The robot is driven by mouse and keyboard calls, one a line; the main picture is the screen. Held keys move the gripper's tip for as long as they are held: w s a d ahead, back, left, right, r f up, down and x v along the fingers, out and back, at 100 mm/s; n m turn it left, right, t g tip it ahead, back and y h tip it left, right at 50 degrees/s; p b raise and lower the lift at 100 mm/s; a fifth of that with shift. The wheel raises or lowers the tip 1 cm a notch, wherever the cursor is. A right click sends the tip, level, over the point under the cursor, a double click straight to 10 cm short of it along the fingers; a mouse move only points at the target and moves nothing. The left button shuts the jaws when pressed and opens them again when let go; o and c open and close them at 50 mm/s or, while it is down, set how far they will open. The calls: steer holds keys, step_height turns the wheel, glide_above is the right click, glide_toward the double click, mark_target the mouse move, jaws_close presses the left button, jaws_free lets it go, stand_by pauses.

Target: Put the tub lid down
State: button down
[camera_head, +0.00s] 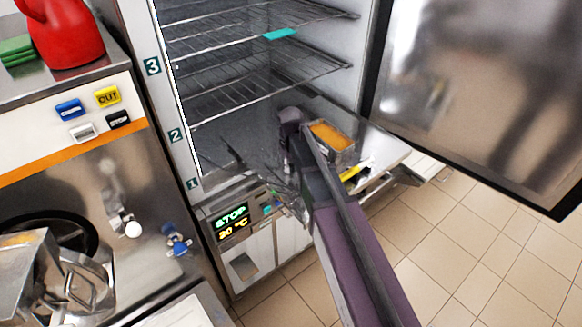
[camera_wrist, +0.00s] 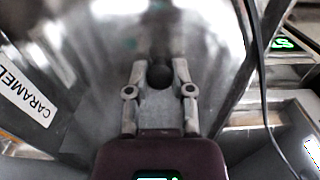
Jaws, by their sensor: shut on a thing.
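In the wrist view my gripper (camera_wrist: 159,70) is shut on the round black knob (camera_wrist: 159,76) of the tub lid (camera_wrist: 105,45). The lid is shiny bare metal and fills much of the upper middle of that view. In the head view I cannot clearly make out the lid or the fingers among my wrist parts by the freezer's lower front. A metal tub (camera_head: 345,153) with orange contents stands uncovered on the steel surface to the right of my arm. A white label reading CARAMEL (camera_wrist: 25,95) shows at the left of the wrist view.
The freezer cabinet stands open, with wire shelves (camera_head: 255,75) and a teal item (camera_head: 279,34) on one. Its door (camera_head: 470,90) swings out to the right. A lit control panel (camera_head: 232,222) is below. A yellow-handled tool (camera_head: 355,170) lies near the tub. A red jug (camera_head: 65,35) stands left.

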mark_target(291, 166)
steer(key=shift+f, duration=0.2)
steer(key=shift+c, duration=2.4)
jaws_free()
steer(key=shift+r, duration=0.25)
step_height(291, 166, up, 12)
steer(key=p, duration=1.2)
steer(key=s+d+m, duration=0.7)
steer(key=s+d, duration=0.7)
steer(key=s, duration=0.3)
steer(key=shift+s, duration=0.2)
